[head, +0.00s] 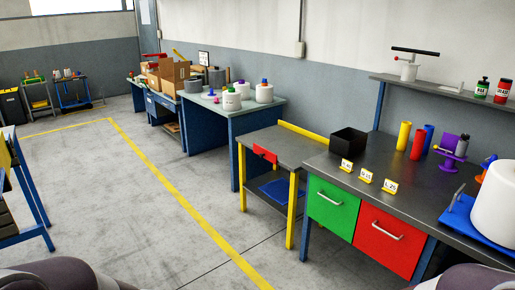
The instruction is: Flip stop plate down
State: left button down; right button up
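A small red plate (265,154) sits at the front edge of a low grey table (300,150) with yellow legs. It appears to be the stop plate. It stands tilted up at the edge, and its hinge is too small to make out. Neither of my grippers is in view. Only rounded grey parts of my own body show at the bottom left and bottom right corners, well apart from the plate.
A dark workbench (400,185) with green (332,209) and red (388,240) drawers stands right of the low table. A black bin (349,142), coloured tubes and a large white bobbin (495,205) are on it. The floor left of the low table is clear.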

aim_at(263, 152)
jog(key=i, duration=4.25)
jog(key=z, duration=0.4)
